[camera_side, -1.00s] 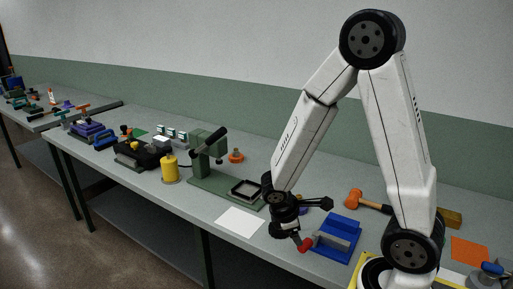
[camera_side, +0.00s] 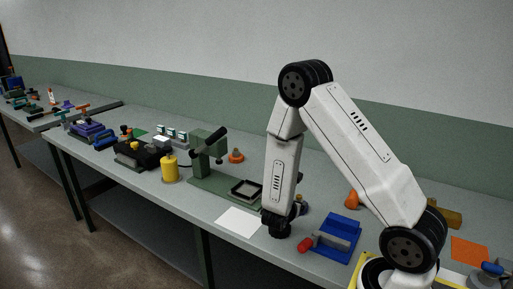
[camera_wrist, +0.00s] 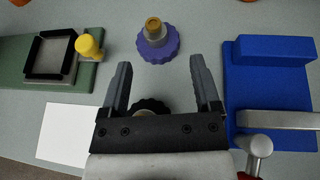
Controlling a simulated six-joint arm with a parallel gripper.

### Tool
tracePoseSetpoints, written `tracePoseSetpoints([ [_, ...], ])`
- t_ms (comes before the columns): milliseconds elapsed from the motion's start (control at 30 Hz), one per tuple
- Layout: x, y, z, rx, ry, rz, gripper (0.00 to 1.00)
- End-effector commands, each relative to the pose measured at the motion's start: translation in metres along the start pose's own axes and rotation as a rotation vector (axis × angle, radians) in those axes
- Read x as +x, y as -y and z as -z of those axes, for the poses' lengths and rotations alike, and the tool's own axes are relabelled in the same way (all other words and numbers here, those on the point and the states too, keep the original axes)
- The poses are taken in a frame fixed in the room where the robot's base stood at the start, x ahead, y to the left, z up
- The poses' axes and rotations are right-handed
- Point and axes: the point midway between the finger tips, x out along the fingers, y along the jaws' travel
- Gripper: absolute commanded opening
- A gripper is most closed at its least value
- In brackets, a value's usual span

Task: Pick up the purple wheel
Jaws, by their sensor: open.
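The purple wheel (camera_wrist: 147,50) has a scalloped rim and a brass-coloured knob (camera_wrist: 153,28) on top. In the wrist view it lies on the grey table at the top centre, just beyond my fingertips and roughly in line with the gap between them. My gripper (camera_wrist: 161,61) is open, with its two fingers wide apart and nothing held. In the side view my gripper (camera_side: 281,230) points down low over the table, and the wheel is mostly hidden behind it.
A black toothed wheel (camera_wrist: 150,105) shows between my fingers, partly hidden by the gripper body. A blue fixture (camera_wrist: 270,90) with a metal bar stands close on the right. A green press base (camera_wrist: 16,62), yellow knob (camera_wrist: 88,46) and white sheet (camera_wrist: 68,135) lie left.

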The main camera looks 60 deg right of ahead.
Motion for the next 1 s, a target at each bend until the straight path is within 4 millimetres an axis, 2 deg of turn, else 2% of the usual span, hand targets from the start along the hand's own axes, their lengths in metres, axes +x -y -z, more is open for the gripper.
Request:
tracePoseSetpoints([
  [467,0.01,-0.006,0.001,-0.033,0.021,-0.035,0.8],
  [1000,0.068,-0.007,0.0,-0.031,0.019,-0.033,0.8],
])
